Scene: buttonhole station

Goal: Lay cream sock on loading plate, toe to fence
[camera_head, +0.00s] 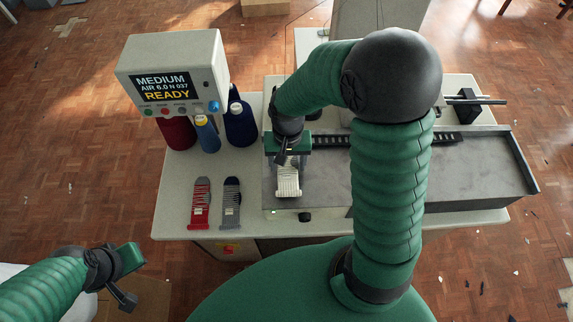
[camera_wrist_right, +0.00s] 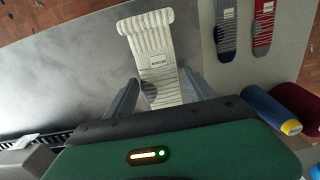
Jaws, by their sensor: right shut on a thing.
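The cream ribbed sock (camera_head: 289,182) lies over the grey metal plate (camera_head: 328,184), its cuff end toward the table's front edge. My right gripper (camera_head: 288,158) is shut on it at the far part. In the right wrist view the cream sock (camera_wrist_right: 150,38) runs between my two fingers (camera_wrist_right: 158,93), with a small label and a grey patch showing. Its far end is hidden behind the gripper body. Whether the sock touches the plate is hard to tell. The fence is not clearly visible. My left gripper (camera_head: 128,277) is low at the left, away from the table, its opening unclear.
A red sock (camera_head: 200,203) and a grey sock (camera_head: 231,203) lie on the table left of the plate. Behind them stand several yarn cones (camera_head: 240,122) and a control box (camera_head: 175,75) reading READY. A grey tray (camera_head: 470,172) and dark chain rail (camera_head: 335,141) lie right.

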